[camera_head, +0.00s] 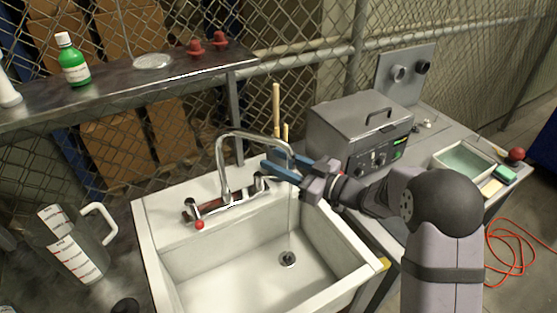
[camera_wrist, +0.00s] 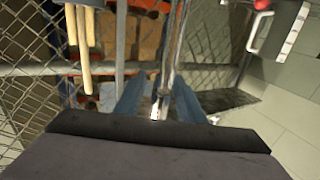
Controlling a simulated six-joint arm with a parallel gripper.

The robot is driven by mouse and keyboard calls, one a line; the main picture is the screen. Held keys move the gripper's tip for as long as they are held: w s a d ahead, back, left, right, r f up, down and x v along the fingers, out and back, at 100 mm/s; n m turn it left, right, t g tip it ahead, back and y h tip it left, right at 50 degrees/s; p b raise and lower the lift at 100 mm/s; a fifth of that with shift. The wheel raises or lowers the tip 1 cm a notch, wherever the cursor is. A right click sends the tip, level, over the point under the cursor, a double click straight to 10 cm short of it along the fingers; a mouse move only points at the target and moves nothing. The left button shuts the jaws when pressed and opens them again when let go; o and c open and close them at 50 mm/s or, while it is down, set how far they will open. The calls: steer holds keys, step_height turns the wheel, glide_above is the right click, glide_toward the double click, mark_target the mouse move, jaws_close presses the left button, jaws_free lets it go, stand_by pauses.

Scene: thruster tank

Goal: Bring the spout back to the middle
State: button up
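The chrome spout (camera_head: 222,160) rises from the tap at the back of the white sink. It arches over to the right, toward the sink's right side. My gripper (camera_head: 277,168) is at the spout's outer end, with its two blue fingers apart. In the wrist view the fingers of my gripper (camera_wrist: 156,98) stand on either side of the shiny spout (camera_wrist: 177,45). I cannot tell whether either finger touches it. The sink basin (camera_head: 225,262) lies below, with a drain (camera_head: 287,259) toward its right.
Red-tipped tap handles (camera_head: 199,224) sit at the spout's base. A measuring jug (camera_head: 75,245) stands left of the sink. A grey box-shaped device (camera_head: 350,120) and upright wooden sticks (camera_head: 276,108) are behind my gripper. A shelf (camera_head: 120,92) runs along the fence.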

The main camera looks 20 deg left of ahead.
steer(key=shift+c, duration=0.4)
jaws_close()
steer(key=shift+s, duration=0.2)
steer(key=s+a+m+t+b, duration=0.1)
steer(key=s+a+b, duration=0.3)
steer(key=s, duration=0.6)
steer(key=shift+a+t+h, duration=0.25)
steer(key=shift+t+h, duration=0.15)
steer(key=shift+t, duration=0.1)
steer(key=shift+s, duration=0.1)
